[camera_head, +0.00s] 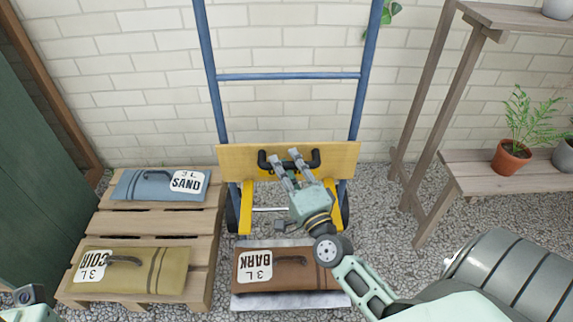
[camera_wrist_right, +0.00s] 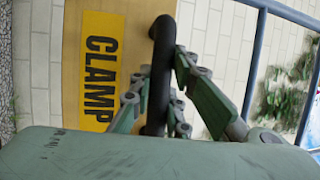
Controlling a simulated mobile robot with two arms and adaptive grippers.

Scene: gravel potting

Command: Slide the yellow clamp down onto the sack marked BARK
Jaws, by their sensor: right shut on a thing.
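The yellow clamp (camera_head: 235,158) is a wide board with a black handle across the blue hand truck's frame, with yellow arms at each end. Its CLAMP label shows in the right wrist view (camera_wrist_right: 99,68). My right gripper (camera_head: 283,163) is shut on the clamp's black handle (camera_wrist_right: 160,62); the wrist view shows its fingers around the bar. The brown sack marked BARK (camera_head: 291,271) lies on the truck's metal toe plate (camera_head: 262,300), below and in front of the clamp, partly behind my right wrist. My left gripper (camera_head: 27,296) is only partly visible at the lower left corner.
A wooden pallet (camera_head: 201,231) on the left holds a blue SAND sack (camera_head: 145,186) and an olive COIR sack (camera_head: 155,271). The blue hand truck (camera_head: 290,76) stands against the brick wall. Wooden shelving (camera_head: 470,180) with a potted fern (camera_head: 511,155) stands right. Gravel covers the ground.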

